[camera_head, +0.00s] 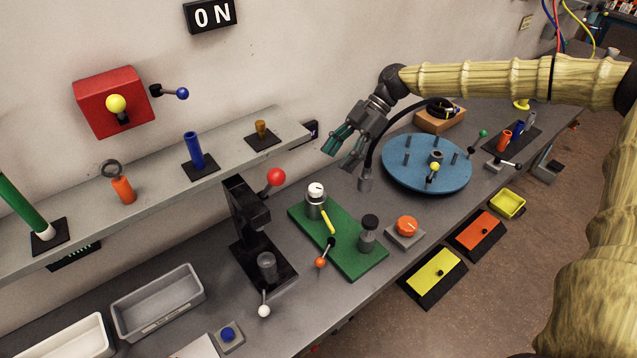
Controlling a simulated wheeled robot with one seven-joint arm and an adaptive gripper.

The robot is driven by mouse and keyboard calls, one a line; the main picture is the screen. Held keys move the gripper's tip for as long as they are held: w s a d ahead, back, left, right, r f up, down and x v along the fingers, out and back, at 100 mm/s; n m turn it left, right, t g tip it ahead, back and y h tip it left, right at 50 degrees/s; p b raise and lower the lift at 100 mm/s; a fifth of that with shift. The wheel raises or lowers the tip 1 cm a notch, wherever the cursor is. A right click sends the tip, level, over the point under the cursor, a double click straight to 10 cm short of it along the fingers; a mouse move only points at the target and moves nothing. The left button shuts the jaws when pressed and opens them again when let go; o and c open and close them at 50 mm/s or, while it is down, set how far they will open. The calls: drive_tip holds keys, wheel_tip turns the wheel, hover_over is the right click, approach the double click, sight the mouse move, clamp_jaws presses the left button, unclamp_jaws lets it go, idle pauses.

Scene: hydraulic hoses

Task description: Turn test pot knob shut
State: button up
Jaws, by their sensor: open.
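A green board (345,255) lies on the grey bench and bears two upright pots. The silver pot (316,207) has a white-topped knob (316,189) and a yellow lever (327,222) at its side. The shorter dark pot (368,236) has a black cap. An orange knob (406,225) sits on a grey block just right of the board. No readable label shows which of these is the test pot knob. My gripper (340,153) is open and empty, above and behind the board, up and right of the silver pot.
A black press-like stand (252,215) with a red ball lever is left of the board. A blue round table (398,174) with pegs is right. A shelf (90,218) runs along the wall.

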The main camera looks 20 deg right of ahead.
sight(316, 187)
drive_tip(key=shift+p+x, duration=1.65)
drive_tip(key=shift+x, duration=3.1)
drive_tip(key=c, duration=1)
